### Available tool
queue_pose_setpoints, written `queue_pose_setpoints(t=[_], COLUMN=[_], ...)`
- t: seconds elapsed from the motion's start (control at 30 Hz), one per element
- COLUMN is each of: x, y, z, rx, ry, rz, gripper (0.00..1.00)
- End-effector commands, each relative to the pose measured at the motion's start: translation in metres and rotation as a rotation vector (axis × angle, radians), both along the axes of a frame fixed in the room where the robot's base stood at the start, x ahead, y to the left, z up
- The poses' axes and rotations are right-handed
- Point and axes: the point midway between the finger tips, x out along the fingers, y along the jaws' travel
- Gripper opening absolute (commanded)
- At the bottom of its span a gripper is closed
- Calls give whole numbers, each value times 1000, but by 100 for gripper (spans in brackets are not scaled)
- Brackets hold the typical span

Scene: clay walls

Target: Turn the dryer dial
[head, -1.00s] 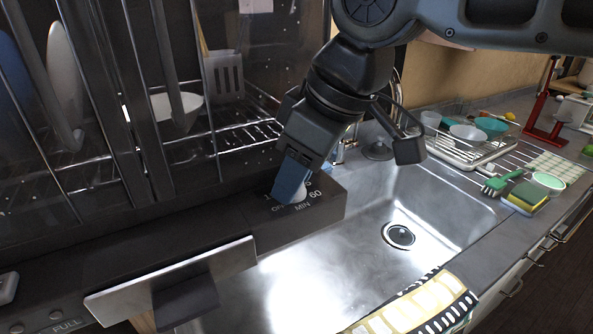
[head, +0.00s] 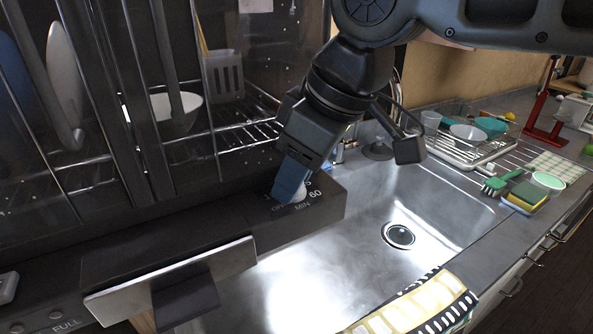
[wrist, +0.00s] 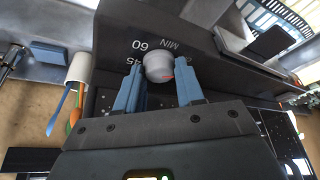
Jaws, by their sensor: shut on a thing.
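The dryer dial (head: 299,194) is a small pale round knob on top of the dark dryer ledge (head: 327,205). Printing around it reads 60 and MIN, and a partly covered OFF. In the wrist view the dial (wrist: 155,65) shows a red mark on its lower right edge, and 45 is partly hidden by a finger. My gripper (head: 287,192) reaches down onto the dial from above. In the wrist view the blue fingers of my gripper (wrist: 160,69) stand on either side of the dial, shut on it. The head view hides part of the dial behind a finger.
A steel sink (head: 350,238) lies right of the ledge. A flat metal-faced handle (head: 175,278) sticks out at the front left. A glass-fronted dish cabinet (head: 190,110) rises behind. A dish rack (head: 465,145), sponge (head: 527,193) and green brush (head: 500,183) are at right.

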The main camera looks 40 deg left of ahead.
Motion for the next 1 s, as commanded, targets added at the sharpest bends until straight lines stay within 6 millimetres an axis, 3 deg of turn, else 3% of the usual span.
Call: queue_pose_setpoints(t=[0.23, 0.27, 0.33, 0.67, 1.0], x=[0, 0, 0, 1, 6], y=[0, 0, 0, -1, -21], z=[0, 1, 0, 4, 51], rx=[0, 0, 0, 1, 3], ry=[-1, -1, -1, 0, 0], rz=[0, 0, 0, -1, -3], gripper=[7, 38, 45, 46, 46])
